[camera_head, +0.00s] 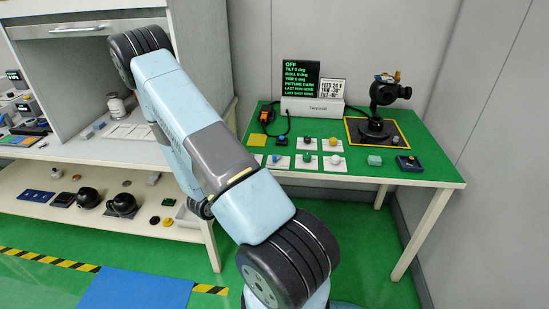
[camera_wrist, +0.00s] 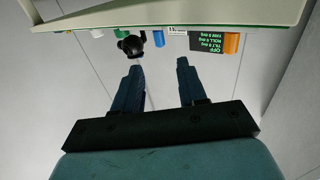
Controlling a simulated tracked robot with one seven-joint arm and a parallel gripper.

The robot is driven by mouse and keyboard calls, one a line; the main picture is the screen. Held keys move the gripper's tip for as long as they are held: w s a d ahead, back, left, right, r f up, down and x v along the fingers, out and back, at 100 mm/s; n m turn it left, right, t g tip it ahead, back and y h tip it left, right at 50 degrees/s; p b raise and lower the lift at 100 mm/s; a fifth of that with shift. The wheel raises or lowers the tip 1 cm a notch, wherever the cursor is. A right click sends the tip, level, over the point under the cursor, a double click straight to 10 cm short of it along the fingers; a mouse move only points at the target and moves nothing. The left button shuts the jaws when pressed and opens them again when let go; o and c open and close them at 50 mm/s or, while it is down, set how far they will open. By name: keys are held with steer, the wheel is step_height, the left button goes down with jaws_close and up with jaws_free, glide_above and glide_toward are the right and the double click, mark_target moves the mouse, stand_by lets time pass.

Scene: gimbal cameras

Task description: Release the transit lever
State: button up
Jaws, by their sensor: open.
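The gimbal camera is a black ball-shaped head (camera_head: 385,92) on a black arm and round foot (camera_head: 372,128). It stands on a yellow-edged dark pad at the right of the green table (camera_head: 440,168). Small orange and brass-coloured parts show on top of the head; I cannot tell which part is the transit lever. In the wrist view, which looks upside down, a dark rounded thing (camera_wrist: 131,45), probably the gimbal, hangs beyond my gripper (camera_wrist: 160,68). My gripper is open and empty, apart from everything. In the head view my gripper is hidden.
A dark display (camera_head: 301,75) reads OFF, with tilt, roll and yaw at 0 deg. Several white cards with knobs, a pale green block (camera_head: 375,160) and a dark blue box (camera_head: 409,163) lie along the table's front.

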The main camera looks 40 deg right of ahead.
mark_target(274, 155)
steer(key=d, duration=0.8)
steer(key=w+d, duration=0.1)
steer(key=d, duration=0.3)
steer(key=shift+w+d, duration=0.1)
steer(key=shift+d, duration=0.05)
jaws_close()
